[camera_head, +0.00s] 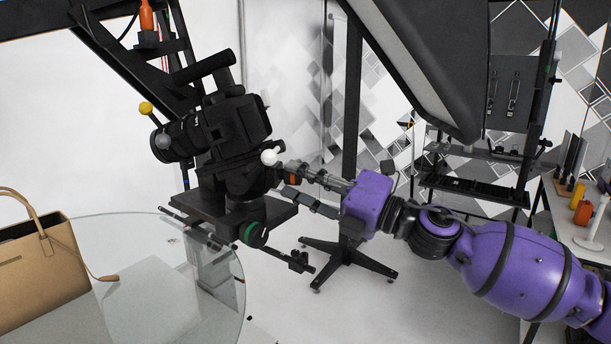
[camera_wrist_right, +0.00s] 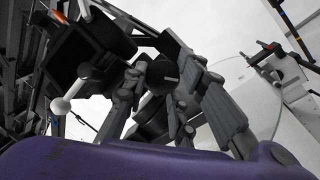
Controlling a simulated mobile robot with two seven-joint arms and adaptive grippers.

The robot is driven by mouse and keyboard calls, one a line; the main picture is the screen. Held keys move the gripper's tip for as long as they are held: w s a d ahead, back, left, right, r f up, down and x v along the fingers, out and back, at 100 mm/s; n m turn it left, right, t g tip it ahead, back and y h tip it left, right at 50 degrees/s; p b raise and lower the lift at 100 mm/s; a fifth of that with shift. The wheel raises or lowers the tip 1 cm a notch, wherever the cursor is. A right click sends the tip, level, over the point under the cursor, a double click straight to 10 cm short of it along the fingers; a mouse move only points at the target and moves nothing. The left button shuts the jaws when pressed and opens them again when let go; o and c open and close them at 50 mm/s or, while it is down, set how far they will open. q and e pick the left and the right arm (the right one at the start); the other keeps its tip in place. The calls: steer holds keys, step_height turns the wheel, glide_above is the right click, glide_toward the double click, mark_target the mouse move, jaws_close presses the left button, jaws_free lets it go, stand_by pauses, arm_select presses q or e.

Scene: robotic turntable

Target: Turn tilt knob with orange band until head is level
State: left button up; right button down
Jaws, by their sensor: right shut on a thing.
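A black camera (camera_head: 240,118) sits on a dark tilt head (camera_head: 243,172) above a flat black plate (camera_head: 265,212). The camera and head look tilted in the head view. My right gripper (camera_head: 281,178), on a purple arm, reaches in from the right with its fingers on either side of the tilt knob. A bit of the orange band (camera_head: 292,179) shows between the fingers. In the right wrist view the dark round end of the knob (camera_wrist_right: 164,76) shows between the fingers, with no orange visible there. My left gripper is out of view.
A green-banded knob (camera_head: 255,235) is below the plate. A white ball (camera_head: 269,157) sits close to my upper finger. A glass table (camera_head: 150,300) with a tan bag (camera_head: 40,270) is at left. A large dark panel (camera_head: 425,60) hangs above my arm.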

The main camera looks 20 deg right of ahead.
steer(key=shift+r, duration=0.55)
steer(key=c, duration=1.7)
jaws_free()
steer(key=shift+d, duration=0.1)
steer(key=shift+o, duration=0.7)
steer(key=shift+s, duration=0.15)
steer(key=shift+w+f, duration=0.2)
steer(key=shift+f, duration=0.05)
steer(key=shift+s+d+f, duration=0.25)
steer(key=shift+s+d, duration=0.05)
steer(key=shift+s, duration=0.05)
steer(key=v, duration=1.1)
steer(key=shift+r, duration=0.2)
steer(key=shift+s+a, duration=0.1)
